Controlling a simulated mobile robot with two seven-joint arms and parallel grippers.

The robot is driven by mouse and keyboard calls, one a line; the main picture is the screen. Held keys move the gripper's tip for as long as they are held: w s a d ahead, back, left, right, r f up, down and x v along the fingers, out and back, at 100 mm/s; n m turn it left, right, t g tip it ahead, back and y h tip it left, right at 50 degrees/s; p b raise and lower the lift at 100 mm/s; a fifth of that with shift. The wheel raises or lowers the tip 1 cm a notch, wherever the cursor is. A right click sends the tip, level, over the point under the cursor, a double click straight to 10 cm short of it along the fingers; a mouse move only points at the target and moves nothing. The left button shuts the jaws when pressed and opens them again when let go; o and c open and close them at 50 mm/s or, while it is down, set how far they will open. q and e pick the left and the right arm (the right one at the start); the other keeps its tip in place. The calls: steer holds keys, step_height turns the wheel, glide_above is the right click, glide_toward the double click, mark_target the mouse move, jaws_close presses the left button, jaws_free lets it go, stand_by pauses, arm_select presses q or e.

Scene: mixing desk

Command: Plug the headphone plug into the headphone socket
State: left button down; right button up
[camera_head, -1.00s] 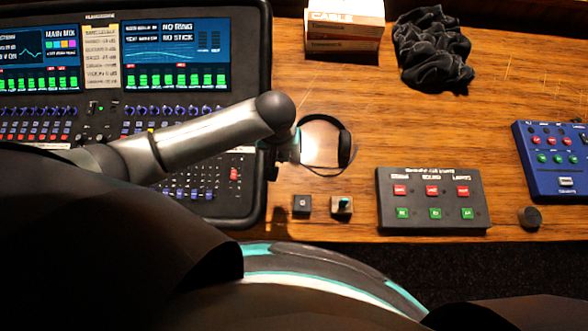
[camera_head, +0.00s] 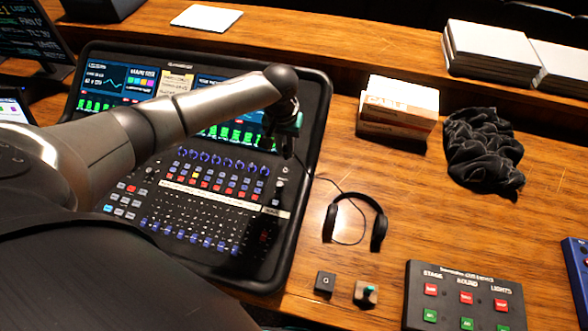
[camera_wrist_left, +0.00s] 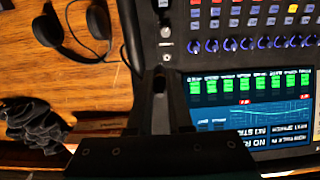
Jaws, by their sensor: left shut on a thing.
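My left gripper (camera_head: 287,152) hangs over the right side of the mixing desk (camera_head: 319,130). In the left wrist view its fingers (camera_wrist_left: 160,74) are shut on a small dark piece, which appears to be the headphone plug; the fingers hide most of it. The black headphones (camera_head: 378,232) lie on the wooden table right of the desk. Their thin cable (camera_head: 322,179) runs up toward the gripper. In the left wrist view, small round sockets (camera_wrist_left: 166,32) sit on the desk panel just beyond the fingertips. I cannot tell which is the headphone socket. My right gripper is not in view.
A box (camera_head: 398,108) and a crumpled black cloth (camera_head: 482,150) lie behind the headphones. A small black block (camera_head: 325,283), a small switch box (camera_head: 366,293) and a grey button panel (camera_head: 465,300) are in front. Bare table lies between.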

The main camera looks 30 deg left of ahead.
arm_select(q)
steer(key=f+b, duration=0.1)
steer(key=f, duration=0.1)
steer(key=w+a+f+b, duration=0.1)
steer(key=f+b, duration=0.1)
steer(key=f, duration=0.1)
steer(key=w+a+f+b, duration=0.1)
steer(key=f+b, duration=0.1)
steer(key=f, duration=0.1)
steer(key=shift+w, duration=0.25)
steer(key=shift+f, duration=0.1)
steer(key=shift+f, duration=0.35)
steer(key=shift+p, duration=0.85)
stand_by(1.8)
steer(key=shift+f+b, duration=0.35)
steer(key=shift+f, duration=0.05)
stand_by(0.4)
